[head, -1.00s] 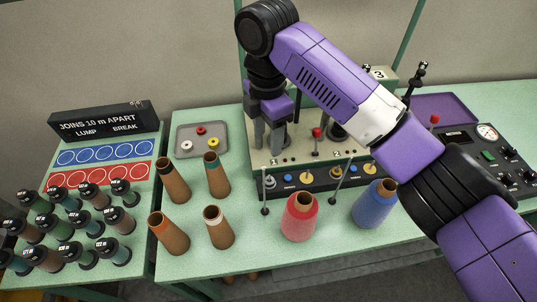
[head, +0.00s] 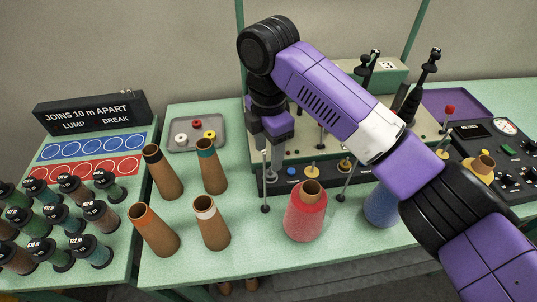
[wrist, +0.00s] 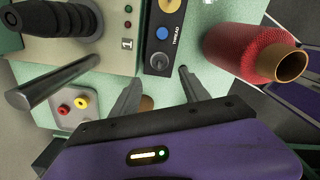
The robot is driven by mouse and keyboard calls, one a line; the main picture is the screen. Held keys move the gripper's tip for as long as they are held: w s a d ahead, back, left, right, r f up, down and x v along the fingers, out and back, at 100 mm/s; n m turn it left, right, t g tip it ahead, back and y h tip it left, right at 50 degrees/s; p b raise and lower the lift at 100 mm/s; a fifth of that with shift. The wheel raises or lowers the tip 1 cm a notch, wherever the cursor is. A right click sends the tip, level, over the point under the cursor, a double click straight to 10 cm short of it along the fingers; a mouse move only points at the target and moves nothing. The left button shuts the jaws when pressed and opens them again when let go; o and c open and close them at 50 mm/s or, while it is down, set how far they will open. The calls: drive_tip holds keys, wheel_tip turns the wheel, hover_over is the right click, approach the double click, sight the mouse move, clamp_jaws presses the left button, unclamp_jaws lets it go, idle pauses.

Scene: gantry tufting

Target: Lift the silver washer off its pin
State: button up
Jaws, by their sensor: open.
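The silver washer (head: 271,176) sits at the left end of the dark front strip of the cream machine in the head view. It is small there, and its pin is hard to make out. In the wrist view the silver washer (wrist: 159,61) lies on the strip beside the blue washer (wrist: 162,33), near the THREAD label. My gripper (head: 264,148) is just above the strip's left end. In the wrist view my gripper (wrist: 158,78) has its two fingers spread, with the silver washer showing beyond the gap between them. Nothing is held.
A thin post (head: 265,185) stands just in front of the strip's left end, with another (head: 346,180) further right. A red yarn cone (head: 306,215) and several brown cones (head: 212,225) stand on the green table. A grey tray (head: 180,147) holds small rings.

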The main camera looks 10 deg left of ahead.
sight(269, 170)
drive_tip(key=shift+f+p, duration=0.55)
drive_tip(key=shift+f, duration=3.15)
clamp_jaws()
drive_tip(key=c, duration=0.8)
unclamp_jaws()
clamp_jaws()
drive_tip(key=shift+r, duration=0.1)
wheel_tip(269, 170, up, 7)
drive_tip(key=p, duration=0.6)
drive_tip(key=shift+r, duration=0.15)
